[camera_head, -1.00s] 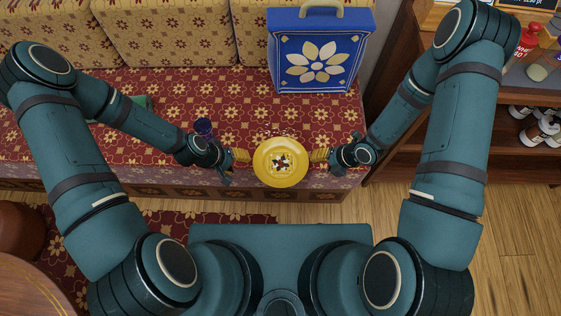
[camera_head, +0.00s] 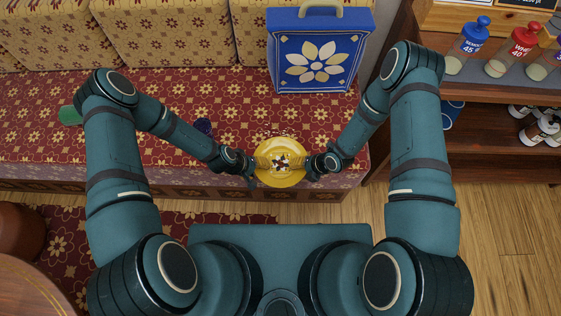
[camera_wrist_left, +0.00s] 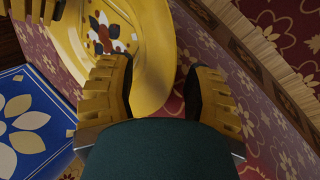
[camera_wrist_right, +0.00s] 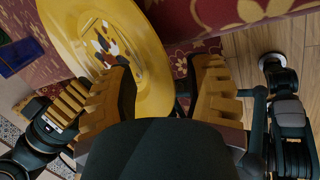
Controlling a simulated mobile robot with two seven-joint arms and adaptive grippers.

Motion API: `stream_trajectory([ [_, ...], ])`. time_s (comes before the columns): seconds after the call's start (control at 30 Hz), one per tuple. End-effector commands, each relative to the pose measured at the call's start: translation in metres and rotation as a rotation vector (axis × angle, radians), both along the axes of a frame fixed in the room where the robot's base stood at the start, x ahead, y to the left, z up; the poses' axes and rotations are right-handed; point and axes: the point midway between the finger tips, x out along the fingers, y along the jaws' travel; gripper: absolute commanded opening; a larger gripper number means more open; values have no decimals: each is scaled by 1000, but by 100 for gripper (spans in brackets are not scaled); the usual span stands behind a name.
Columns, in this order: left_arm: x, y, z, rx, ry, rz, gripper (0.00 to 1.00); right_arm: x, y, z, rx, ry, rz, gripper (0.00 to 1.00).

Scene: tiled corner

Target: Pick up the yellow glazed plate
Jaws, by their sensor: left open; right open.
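The yellow glazed plate (camera_head: 281,177) has a dark, red and white flower pattern in its middle. It is at the front edge of the red patterned bench seat (camera_head: 235,95). My left gripper (camera_head: 261,163) is open at the plate's left side. In the left wrist view, the plate's rim (camera_wrist_left: 157,45) reaches between the open fingers (camera_wrist_left: 158,88). My right gripper (camera_head: 302,163) is open at the right side. In the right wrist view, the rim (camera_wrist_right: 155,75) also reaches between its open fingers (camera_wrist_right: 162,92). Whether any finger touches the plate I cannot tell.
A blue bag (camera_head: 318,62) with a cream flower stands on the bench behind the plate. A wooden shelf (camera_head: 475,150) with bottles stands at the right.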

Motion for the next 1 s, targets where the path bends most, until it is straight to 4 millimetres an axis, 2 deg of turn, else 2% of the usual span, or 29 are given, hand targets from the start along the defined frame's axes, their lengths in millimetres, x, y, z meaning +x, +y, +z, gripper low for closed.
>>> stream_trajectory([
  [0.13,0,0,0,0,0,0,51,0,0,0,0,0,0,50],
  [0.17,0,0,0,0,0,0,53,0,0,0,0,0,0,53],
  [0.3,0,0,0,0,0,0,4,0,0,0,0,0,0,4],
  [0.33,0,0,0,0,0,0,0,0,0,0,0,0,0,0],
  [1.0,1,0,6,1,-2,1,0,0,0,6,0,0,-1,0],
])
